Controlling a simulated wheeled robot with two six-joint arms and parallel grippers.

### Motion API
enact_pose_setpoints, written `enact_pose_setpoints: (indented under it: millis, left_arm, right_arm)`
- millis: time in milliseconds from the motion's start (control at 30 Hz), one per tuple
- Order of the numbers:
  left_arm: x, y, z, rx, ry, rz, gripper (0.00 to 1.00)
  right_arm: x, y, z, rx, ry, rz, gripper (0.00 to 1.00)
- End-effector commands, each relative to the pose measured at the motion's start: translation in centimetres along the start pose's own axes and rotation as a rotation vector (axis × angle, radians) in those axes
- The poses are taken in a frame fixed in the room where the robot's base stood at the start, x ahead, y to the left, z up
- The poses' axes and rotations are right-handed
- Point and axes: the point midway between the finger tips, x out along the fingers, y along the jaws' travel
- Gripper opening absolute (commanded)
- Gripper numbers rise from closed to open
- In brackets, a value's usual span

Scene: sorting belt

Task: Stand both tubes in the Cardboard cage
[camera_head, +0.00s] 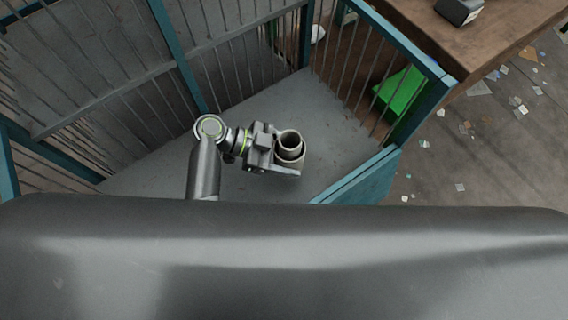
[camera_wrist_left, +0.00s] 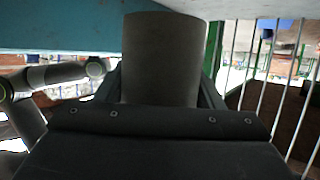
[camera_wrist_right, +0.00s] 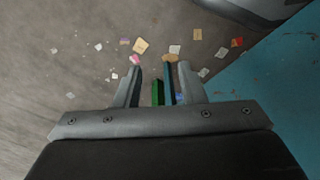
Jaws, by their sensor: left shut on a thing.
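My left gripper (camera_head: 288,158) is inside the blue-framed cage (camera_head: 362,176), above its grey floor. It is shut on a grey-beige tube (camera_head: 290,139), whose open round end faces up in the head view. A second rounded rim shows just below that end; I cannot tell whether it belongs to another tube. In the left wrist view the held tube (camera_wrist_left: 164,58) fills the space between the fingers, and its lower part is hidden by the gripper. My right gripper (camera_wrist_right: 155,88) shows only in its wrist view, with its fingers apart and no tube between them.
Barred cage walls (camera_head: 185,75) surround the left arm. A green block (camera_head: 402,93) shows beyond the right bars, near a brown wooden table (camera_head: 480,45). Litter lies on the floor (camera_head: 440,165) outside. A blue panel (camera_wrist_right: 270,95) is right of my right gripper.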

Motion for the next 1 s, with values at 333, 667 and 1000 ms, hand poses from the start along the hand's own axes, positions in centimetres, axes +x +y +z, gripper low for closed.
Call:
enact_pose_setpoints:
  millis: [333,667,1000]
  left_arm:
    - [1.4,-0.1,3.4,-0.001,0.0,-0.001,0.4]
    - [2.5,-0.1,6.1,0.002,0.0,-0.002,0.4]
    - [2.6,-0.1,6.3,0.001,0.0,-0.002,0.71]
  right_arm:
    - [-1.4,-0.4,-0.4,0.003,0.024,-0.018,0.36]
    - [-2.3,-0.8,-1.2,0.003,0.067,-0.039,0.36]
    - [-2.4,-0.9,-1.4,0.003,0.077,-0.045,0.36]
